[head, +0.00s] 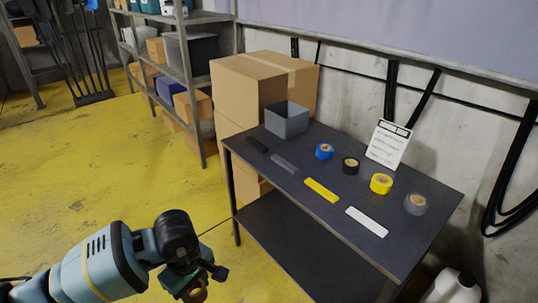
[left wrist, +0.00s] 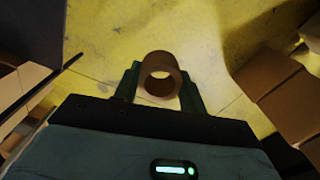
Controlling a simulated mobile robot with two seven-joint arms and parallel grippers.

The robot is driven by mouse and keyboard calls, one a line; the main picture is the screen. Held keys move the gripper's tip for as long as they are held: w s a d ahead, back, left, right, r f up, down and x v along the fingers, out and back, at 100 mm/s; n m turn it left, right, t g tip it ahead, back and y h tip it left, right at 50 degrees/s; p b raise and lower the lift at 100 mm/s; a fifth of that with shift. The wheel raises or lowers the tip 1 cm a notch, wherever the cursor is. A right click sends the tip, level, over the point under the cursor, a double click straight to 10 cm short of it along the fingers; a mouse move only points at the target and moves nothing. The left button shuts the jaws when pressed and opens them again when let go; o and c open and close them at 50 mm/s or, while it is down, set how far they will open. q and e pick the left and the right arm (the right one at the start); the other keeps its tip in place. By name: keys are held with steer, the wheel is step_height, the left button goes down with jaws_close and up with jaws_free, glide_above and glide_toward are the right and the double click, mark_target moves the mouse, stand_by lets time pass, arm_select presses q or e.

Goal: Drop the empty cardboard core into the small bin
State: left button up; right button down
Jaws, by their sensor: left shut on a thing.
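The brown cardboard core (left wrist: 161,62) is a short hollow ring, held between the fingers of my left gripper (left wrist: 160,88) in the left wrist view. In the head view my left gripper (head: 197,287) is at the bottom, low over the yellow floor and left of the table. It is shut on the core, and only a small brown part of the core shows there. The small bin (head: 284,125) is a grey open box at the far left corner of the dark table, well above and right of my gripper. My right gripper is not in view.
The dark table (head: 330,212) holds blue (head: 324,151), black (head: 350,165), yellow (head: 381,184) and grey (head: 415,204) tape rolls, several flat strips and a sign (head: 388,145). Cardboard boxes (head: 243,91) stand behind it. Open yellow floor (head: 95,170) lies left.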

arm_select(q)
steer(key=s+a+f+m, duration=0.2)
steer(key=s+m, duration=0.5)
steer(key=m, duration=0.5)
steer(key=shift+s+p, duration=0.15)
steer(key=shift+p, duration=0.3)
steer(key=shift+r, duration=0.1)
